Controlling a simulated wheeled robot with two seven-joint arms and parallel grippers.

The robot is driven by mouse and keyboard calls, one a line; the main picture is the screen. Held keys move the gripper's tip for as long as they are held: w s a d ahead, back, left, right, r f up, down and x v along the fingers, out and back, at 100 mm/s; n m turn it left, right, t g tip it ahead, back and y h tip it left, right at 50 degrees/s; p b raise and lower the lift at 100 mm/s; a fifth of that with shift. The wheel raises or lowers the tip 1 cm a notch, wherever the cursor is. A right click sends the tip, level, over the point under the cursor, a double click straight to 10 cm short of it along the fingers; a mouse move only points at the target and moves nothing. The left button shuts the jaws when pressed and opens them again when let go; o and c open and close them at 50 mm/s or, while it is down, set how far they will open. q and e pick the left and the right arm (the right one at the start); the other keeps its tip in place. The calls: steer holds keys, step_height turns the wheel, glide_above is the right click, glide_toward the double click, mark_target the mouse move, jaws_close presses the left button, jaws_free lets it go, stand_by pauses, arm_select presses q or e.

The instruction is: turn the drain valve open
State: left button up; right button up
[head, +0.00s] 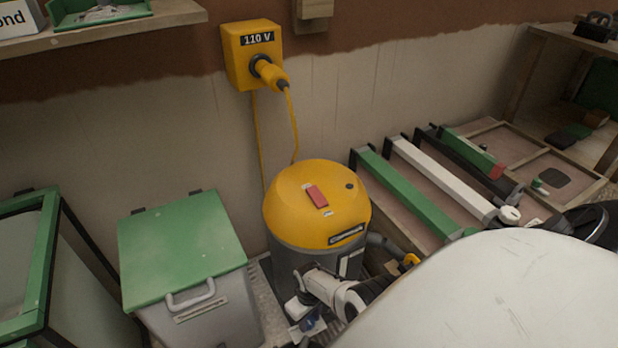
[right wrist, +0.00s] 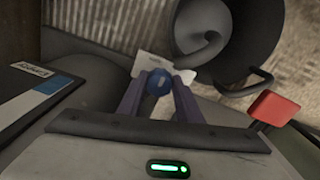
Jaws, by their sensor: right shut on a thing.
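The vacuum (head: 318,215) with a yellow lid and grey drum stands on the floor against the wall. My right gripper (head: 306,322) is low at the front of its drum. In the right wrist view, its two fingers close on a round blue knob (right wrist: 160,82), which I take to be the drain valve. A pale tag-like piece shows just behind the knob. The valve's turn angle cannot be read clearly, and the fingers hide its sides. My left gripper is not in view.
A grey bin with a green lid (head: 182,247) stands left of the vacuum. A yellow 110 V box (head: 253,52) on the wall has a yellow plug and cable hanging down behind the vacuum. Long green and white bars (head: 440,178) lie at right. A red tab (right wrist: 274,108) shows at wrist right.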

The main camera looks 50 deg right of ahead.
mark_target(309, 321)
stand_by(0.6)
steer(key=o, duration=1)
steer(key=shift+o, duration=0.2)
steer(key=shift+r, duration=0.25)
arm_select(q)
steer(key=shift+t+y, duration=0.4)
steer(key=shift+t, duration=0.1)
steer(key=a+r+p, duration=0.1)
steer(key=p, duration=0.2)
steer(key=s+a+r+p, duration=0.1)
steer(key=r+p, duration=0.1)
steer(key=p, duration=0.1)
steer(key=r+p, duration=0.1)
steer(key=p, duration=0.2)
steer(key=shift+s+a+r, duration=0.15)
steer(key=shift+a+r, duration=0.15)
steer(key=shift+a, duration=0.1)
arm_select(e)
step_height(309, 321, up, 10)
steer(key=shift+f, duration=0.1)
